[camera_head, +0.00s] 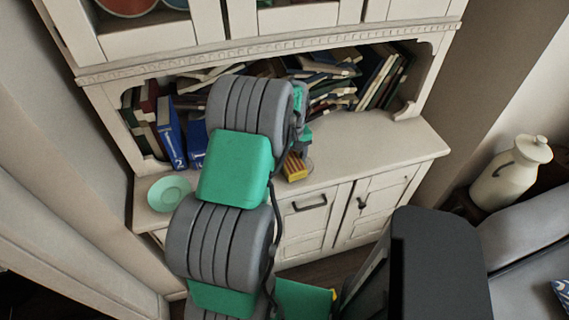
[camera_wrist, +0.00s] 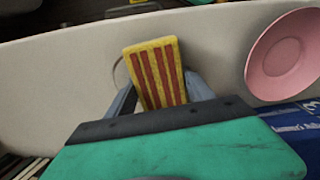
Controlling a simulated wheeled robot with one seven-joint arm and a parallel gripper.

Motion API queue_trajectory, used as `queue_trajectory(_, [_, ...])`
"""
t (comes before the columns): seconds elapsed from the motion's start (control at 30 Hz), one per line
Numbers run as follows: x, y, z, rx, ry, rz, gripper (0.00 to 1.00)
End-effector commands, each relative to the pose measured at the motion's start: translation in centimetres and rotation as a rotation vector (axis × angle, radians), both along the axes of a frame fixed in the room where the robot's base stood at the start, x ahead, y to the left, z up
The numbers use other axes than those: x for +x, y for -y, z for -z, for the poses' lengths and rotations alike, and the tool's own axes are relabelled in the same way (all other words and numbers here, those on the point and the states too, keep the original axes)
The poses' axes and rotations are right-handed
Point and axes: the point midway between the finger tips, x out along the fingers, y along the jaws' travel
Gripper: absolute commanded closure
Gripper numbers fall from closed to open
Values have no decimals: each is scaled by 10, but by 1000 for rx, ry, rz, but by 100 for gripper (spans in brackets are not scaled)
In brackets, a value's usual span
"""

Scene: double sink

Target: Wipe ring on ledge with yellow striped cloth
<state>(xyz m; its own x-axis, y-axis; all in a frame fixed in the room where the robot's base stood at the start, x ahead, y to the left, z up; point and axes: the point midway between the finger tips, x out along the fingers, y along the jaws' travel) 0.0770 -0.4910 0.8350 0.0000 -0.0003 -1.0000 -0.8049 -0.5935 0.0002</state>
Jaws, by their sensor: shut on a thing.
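The yellow cloth with red-brown stripes (camera_head: 295,167) is at the pale ledge (camera_head: 345,158) of the cabinet, seen in the head view just beyond my arm. In the wrist view the cloth (camera_wrist: 154,70) stands out between the two grey fingers of my gripper (camera_wrist: 160,88), which is shut on it. A thin grey curved mark, part of the ring (camera_wrist: 116,72), shows on the ledge beside the cloth's left edge. The cloth hides the rest of the ring. I cannot tell whether the cloth touches the ledge.
A round dish, green in the head view (camera_head: 169,193) and pink in the wrist view (camera_wrist: 284,55), lies on the ledge. Blue books (camera_head: 171,140) and other leaning books fill the shelf behind. The ledge's right part is clear. A cream jar (camera_head: 512,172) stands at far right.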

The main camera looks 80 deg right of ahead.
Motion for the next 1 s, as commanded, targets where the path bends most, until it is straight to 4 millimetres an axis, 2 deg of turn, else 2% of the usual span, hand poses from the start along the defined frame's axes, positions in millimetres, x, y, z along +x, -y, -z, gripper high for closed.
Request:
queue_trajectory(0.17, [-6, 3, 1, 1, -1, 1, 71])
queue_trajectory(0.4, [-27, 16, 4, 0, 0, 2, 71])
queue_trajectory(0.67, [-38, 21, 4, 2, 0, 1, 71])
queue_trajectory(1.0, [-63, 36, 2, 2, 0, 1, 71])
